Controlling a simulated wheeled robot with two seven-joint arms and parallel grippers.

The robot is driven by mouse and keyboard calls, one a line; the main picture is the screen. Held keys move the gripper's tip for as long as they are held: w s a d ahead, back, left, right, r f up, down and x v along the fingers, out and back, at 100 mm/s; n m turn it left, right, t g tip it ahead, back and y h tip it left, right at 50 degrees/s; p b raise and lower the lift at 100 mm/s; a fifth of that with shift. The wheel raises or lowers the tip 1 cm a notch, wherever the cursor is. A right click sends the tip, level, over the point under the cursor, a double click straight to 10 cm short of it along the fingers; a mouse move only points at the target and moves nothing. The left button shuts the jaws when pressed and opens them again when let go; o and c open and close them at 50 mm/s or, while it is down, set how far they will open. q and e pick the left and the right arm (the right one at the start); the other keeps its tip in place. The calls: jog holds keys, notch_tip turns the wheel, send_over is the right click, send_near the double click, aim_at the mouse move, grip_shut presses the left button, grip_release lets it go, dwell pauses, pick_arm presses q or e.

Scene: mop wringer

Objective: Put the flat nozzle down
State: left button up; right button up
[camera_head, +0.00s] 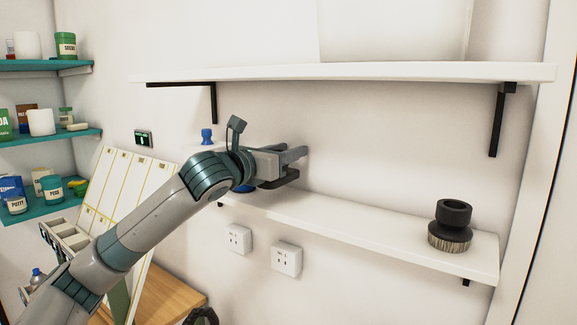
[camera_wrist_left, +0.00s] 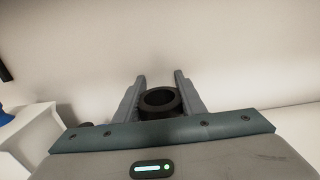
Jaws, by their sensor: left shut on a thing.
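My left gripper (camera_head: 298,155) reaches in from the left, over the lower white shelf (camera_head: 355,226) and close to the wall. It is shut on the black flat nozzle (camera_head: 280,178). The nozzle's dark flat part shows just below the fingers in the head view. In the left wrist view the nozzle's round black collar (camera_wrist_left: 160,99) sits between the two fingers (camera_wrist_left: 160,90). The gripper and arm hide part of the nozzle and the shelf's left end. I cannot tell whether the nozzle touches the shelf.
A black round brush (camera_head: 450,226) stands at the shelf's right end, with bare shelf left of it. A blue-topped thing (camera_head: 207,135) is behind my arm on the left. An upper white shelf (camera_head: 340,72) runs above the gripper. Wall sockets (camera_head: 286,259) are below.

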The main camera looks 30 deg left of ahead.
pick_arm(q)
jog(key=shift+f+p, duration=0.3)
jog(key=shift+f, duration=1.1)
jog(key=shift+w+f, duration=0.2)
jog(key=shift+f, duration=0.15)
jog(key=o, duration=1.1)
jog(key=shift+f, duration=0.15)
jog(key=shift+o, duration=0.2)
